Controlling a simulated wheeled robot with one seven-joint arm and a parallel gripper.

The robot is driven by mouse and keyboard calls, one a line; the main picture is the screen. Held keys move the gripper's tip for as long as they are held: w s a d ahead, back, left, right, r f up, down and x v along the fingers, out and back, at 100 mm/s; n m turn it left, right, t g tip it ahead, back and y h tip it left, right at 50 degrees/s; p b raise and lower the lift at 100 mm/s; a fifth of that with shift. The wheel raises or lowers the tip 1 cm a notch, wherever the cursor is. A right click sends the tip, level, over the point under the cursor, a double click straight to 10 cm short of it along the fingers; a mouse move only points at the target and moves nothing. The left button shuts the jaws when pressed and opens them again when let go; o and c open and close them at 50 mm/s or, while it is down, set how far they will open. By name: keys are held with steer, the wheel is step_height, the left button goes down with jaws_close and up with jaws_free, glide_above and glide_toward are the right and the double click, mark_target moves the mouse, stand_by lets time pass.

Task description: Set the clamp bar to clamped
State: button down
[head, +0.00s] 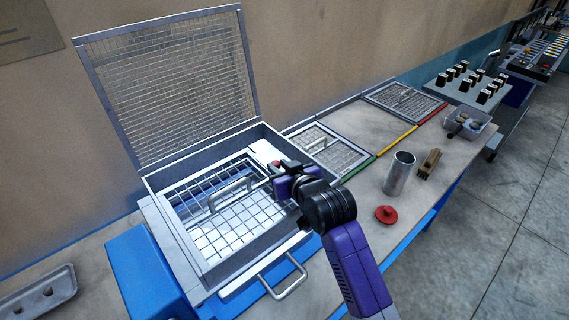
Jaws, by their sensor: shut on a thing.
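The sieve box (188,252) is a grey metal frame with its mesh lid (168,85) standing open at the back. Inside lies a wire grid with a grey loop handle (231,193). My gripper (275,178) reaches in from the right, over the box's right inner side. A small red part, which looks like the grip of the clamp bar (275,163), shows right at its fingertips. My gripper is shut on it; the fingers and wrist hide most of the bar, so its exact setting cannot be told.
A front pull handle (278,280) sticks out from the box. On the bench to the right are a metal cylinder (399,174), a red knobbed disc (386,214) and a wooden brush (430,163). Framed screens (330,150) lie behind. A blue block (150,275) stands at left.

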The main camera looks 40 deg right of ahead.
steer(key=shift+a+f, duration=0.1)
steer(key=shift+a, duration=0.3)
steer(key=c, duration=1.5)
jaws_free()
steer(key=shift+o, duration=0.2)
steer(key=shift+s, duration=0.15)
steer(key=b+v, duration=0.1)
steer(key=v, duration=0.6)
steer(key=shift+s+r, duration=0.2)
steer(key=shift+r, duration=0.1)
